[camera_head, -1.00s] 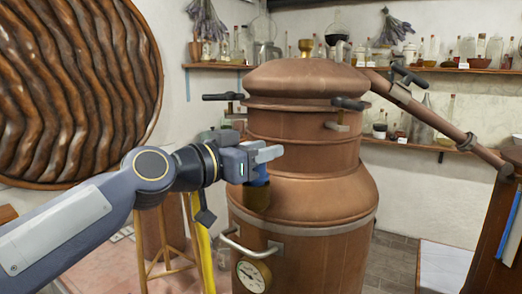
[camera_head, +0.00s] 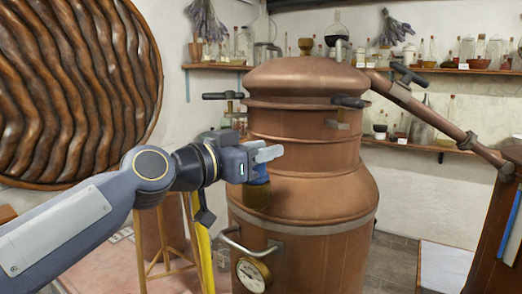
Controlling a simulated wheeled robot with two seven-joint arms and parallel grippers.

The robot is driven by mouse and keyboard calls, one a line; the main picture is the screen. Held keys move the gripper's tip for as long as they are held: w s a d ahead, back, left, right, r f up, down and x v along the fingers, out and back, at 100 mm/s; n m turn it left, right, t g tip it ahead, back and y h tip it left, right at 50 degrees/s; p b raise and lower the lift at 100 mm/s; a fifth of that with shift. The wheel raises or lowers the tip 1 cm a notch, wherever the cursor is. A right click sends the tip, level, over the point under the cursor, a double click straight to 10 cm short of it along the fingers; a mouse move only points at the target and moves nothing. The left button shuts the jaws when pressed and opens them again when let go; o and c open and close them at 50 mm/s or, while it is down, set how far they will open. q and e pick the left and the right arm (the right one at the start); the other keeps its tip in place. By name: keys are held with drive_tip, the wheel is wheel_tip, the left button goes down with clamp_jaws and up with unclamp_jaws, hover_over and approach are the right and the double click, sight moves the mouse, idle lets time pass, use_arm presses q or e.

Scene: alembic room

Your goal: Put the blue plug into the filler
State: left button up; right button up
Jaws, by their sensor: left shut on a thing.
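My left gripper (camera_head: 268,155) comes in from the left, in front of the copper still. It is shut on the blue plug (camera_head: 259,172), which shows just below its fingers. The brass filler (camera_head: 256,194) is a short cup on the still's shoulder, directly under the plug. The plug's lower end meets the filler's top edge in the picture; I cannot tell how deep it sits. The gripper hides the plug's upper part. My right gripper is not in view.
The copper still (camera_head: 320,190) fills the middle, with a lid, clamp handles (camera_head: 222,96), a pressure gauge (camera_head: 252,274) and a pipe (camera_head: 435,120) running down right. A wooden stand (camera_head: 165,240) is at lower left. Shelves of glassware (camera_head: 440,70) line the wall.

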use_arm(q)
drive_tip(key=shift+f+b, duration=0.25)
drive_tip(key=shift+b, duration=0.05)
idle(0.4)
drive_tip(key=o, duration=1.1)
drive_tip(key=shift+s+a+f+b, duration=0.1)
drive_tip(key=shift+s+a+b, duration=0.1)
drive_tip(key=shift+a+b, duration=0.15)
drive_tip(key=b+v, duration=0.4)
drive_tip(key=v, duration=0.2)
drive_tip(key=s+a+f+n+g+y, duration=0.2)
drive_tip(key=s+f, duration=0.5)
drive_tip(key=f, duration=0.6)
drive_tip(key=s+a+f+n+g+y+p, duration=0.1)
drive_tip(key=s+a+f+n+y, duration=0.3)
drive_tip(key=s+a+f, duration=0.4)
drive_tip(key=s+a+f+n+g+y, duration=0.3)
drive_tip(key=s+a+f+n, duration=0.2)
drive_tip(key=f, duration=1.5)
drive_tip(key=shift+s+a+f+n+y, duration=0.1)
drive_tip(key=shift+s+a+n+y, duration=0.2)
drive_tip(key=shift+s, duration=0.5)
drive_tip(key=shift+s+a+y, duration=0.1)
drive_tip(key=shift+s+a, duration=0.35)
drive_tip(key=shift+s, duration=0.4)
